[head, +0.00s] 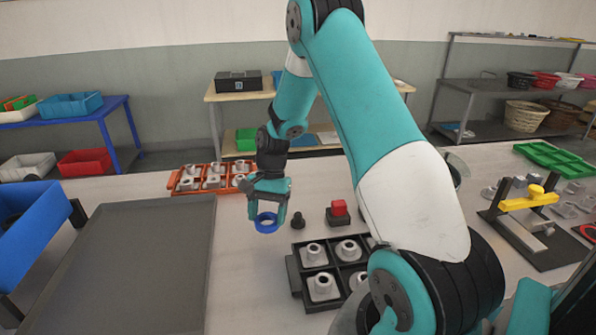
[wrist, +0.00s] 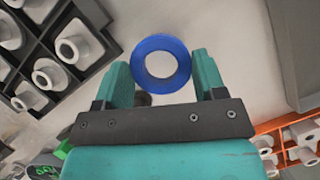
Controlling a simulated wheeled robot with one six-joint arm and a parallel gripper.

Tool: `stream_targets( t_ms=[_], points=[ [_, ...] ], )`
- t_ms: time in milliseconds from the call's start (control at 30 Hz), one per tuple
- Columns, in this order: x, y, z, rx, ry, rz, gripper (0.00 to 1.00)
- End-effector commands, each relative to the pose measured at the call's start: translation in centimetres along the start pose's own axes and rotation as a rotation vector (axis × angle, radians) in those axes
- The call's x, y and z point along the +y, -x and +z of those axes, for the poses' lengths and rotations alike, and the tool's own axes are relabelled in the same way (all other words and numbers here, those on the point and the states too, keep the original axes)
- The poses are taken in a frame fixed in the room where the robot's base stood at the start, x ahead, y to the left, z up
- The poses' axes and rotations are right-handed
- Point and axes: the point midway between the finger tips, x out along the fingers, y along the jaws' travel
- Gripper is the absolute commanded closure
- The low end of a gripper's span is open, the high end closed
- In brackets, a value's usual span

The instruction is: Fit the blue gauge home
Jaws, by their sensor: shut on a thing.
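The blue gauge (head: 266,230) is a blue ring with a round open hole. My gripper (head: 268,211) is shut on it and holds it above the white table. In the wrist view the blue ring (wrist: 138,66) sits between the two teal fingers of my gripper (wrist: 160,62), its hole facing the camera. A small dark knobbed post (head: 298,221) stands on the table just right of the ring in the head view. I cannot tell from the frames which place the gauge belongs to.
A black tray (head: 295,281) of grey flanged parts lies nearer, partly behind my arm. An orange tray (head: 174,184) of similar parts is behind. A red block on a dark base (head: 338,212) stands right.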

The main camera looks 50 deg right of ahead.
Motion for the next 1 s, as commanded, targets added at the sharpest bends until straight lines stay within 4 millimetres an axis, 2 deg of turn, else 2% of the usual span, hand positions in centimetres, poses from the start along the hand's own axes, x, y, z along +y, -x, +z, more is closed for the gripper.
stream_targets(
  t_ms=[33, 200, 300, 400, 667, 1000],
  points=[
    [1.2, 1.9, -0.9, -0.002, -0.165, -0.071, 0.83],
    [3.8, 5.7, -3.7, -0.005, -0.681, -0.287, 0.83],
    [5.0, 7.1, -4.7, -0.006, -0.888, -0.373, 0.83],
    [5.7, 7.9, -5.3, -0.007, -1.01, -0.423, 0.83],
    [5.8, 7.1, -6.0, -0.007, -1.065, -0.444, 0.83],
    [5.8, 3.8, -7.4, -0.007, -1.062, -0.442, 0.83]
  ],
)
